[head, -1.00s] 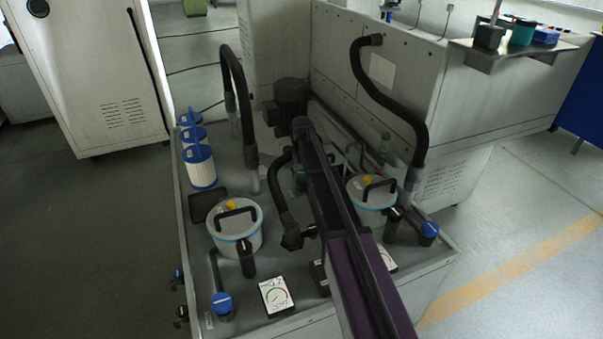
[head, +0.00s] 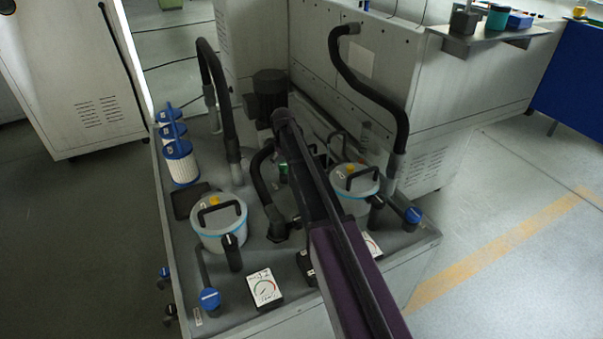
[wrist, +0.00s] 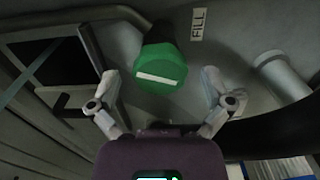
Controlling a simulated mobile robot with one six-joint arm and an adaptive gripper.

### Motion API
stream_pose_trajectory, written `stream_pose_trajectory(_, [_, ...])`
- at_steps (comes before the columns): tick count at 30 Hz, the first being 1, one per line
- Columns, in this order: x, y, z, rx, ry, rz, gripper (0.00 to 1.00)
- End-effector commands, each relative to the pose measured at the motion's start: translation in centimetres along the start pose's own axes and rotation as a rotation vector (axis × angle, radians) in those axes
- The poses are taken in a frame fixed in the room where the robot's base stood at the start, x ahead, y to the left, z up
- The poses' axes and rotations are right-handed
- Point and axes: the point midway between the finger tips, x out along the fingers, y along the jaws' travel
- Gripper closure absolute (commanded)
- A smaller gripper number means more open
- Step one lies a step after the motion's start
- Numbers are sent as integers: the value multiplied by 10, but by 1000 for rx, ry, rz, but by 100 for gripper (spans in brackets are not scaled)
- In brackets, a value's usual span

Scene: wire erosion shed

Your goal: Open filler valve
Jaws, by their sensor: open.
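The filler valve's green knob (wrist: 163,70) has a white bar across its face and shows in the upper middle of the wrist view. A FILL label (wrist: 198,24) is beside it. My gripper (wrist: 161,82) is open, with one finger on each side of the knob and a visible gap on both sides. I cannot tell how deep the fingers reach around it. In the head view a small green patch (head: 284,170) shows beside my arm, which hides most of that area and the gripper.
Two lidded filter pots, the left pot (head: 218,226) and right pot (head: 352,188), stand near my arm. Black hoses (head: 217,90) arch over the tank top. A blue valve handle (head: 209,299) and a gauge (head: 264,289) are at the front. A pale pipe (wrist: 284,75) lies right of the knob.

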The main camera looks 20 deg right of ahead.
Motion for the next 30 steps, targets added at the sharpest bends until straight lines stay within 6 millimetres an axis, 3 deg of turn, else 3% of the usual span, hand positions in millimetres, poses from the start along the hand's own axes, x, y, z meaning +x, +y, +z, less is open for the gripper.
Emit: stream_pose_trajectory(30, [0, -1, 0, 663, 0, 0, 0])
